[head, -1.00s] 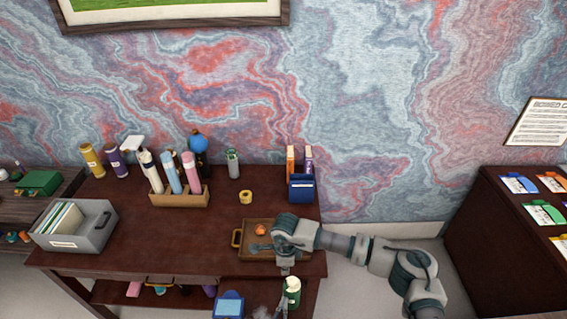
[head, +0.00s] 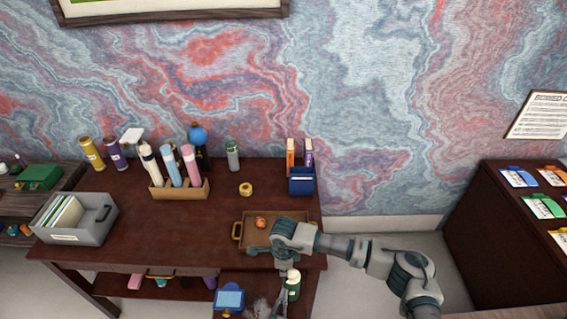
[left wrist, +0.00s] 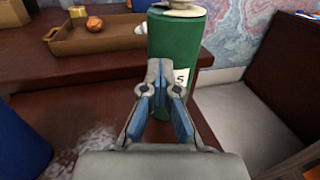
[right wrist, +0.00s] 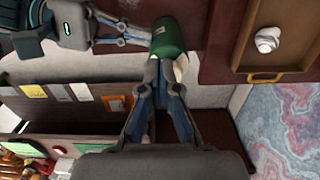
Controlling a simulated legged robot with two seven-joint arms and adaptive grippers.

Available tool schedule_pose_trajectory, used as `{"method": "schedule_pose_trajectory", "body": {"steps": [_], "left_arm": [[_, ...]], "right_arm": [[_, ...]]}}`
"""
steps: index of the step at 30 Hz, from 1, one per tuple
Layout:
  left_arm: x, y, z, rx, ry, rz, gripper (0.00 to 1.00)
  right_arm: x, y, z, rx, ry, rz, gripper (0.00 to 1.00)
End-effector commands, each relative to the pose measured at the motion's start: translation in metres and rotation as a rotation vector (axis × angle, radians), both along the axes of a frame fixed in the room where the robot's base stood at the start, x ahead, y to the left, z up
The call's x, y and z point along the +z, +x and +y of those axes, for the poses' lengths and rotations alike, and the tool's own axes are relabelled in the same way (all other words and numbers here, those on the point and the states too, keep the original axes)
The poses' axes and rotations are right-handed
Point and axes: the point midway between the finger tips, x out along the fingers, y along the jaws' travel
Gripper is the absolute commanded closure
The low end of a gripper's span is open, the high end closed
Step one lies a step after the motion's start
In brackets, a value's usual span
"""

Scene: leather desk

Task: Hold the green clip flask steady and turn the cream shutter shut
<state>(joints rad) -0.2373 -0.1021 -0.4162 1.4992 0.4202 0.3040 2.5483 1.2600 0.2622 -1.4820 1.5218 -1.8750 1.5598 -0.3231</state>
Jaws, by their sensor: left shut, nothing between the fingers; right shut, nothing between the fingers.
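The green clip flask (head: 294,286) stands upright at the front right of the desk, below the tray. In the left wrist view the flask (left wrist: 178,45) stands just beyond the tips of my left gripper (left wrist: 159,72), which is shut and empty. The cream shutter (left wrist: 183,10) is on top of the flask, cut by the picture edge. My right gripper (right wrist: 160,62) is shut and empty beside the flask's top, partly covering the shutter (right wrist: 181,67). I cannot tell whether either gripper touches the flask. In the head view my left gripper (head: 281,298) is low, left of the flask.
A brown tray (head: 241,217) with an orange ball (head: 261,223) lies behind the flask. A blue-framed object (head: 229,298) stands to the left on the lower level. A tape roll (head: 245,189), a blue holder (head: 301,183) and a tube rack (head: 180,191) are farther back.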

Motion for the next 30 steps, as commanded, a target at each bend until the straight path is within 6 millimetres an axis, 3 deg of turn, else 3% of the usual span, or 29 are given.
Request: {"method": "schedule_pose_trajectory", "body": {"steps": [9,30], "left_arm": [[0.000,0.000,0.000,0.000,0.000,0.000,1.00],[0.000,0.000,0.000,0.000,0.000,0.000,1.00]], "right_arm": [[-0.027,0.000,0.000,-0.001,-0.001,0.000,1.00],[-0.029,0.001,-0.003,0.000,-0.001,-0.001,1.00]]}}
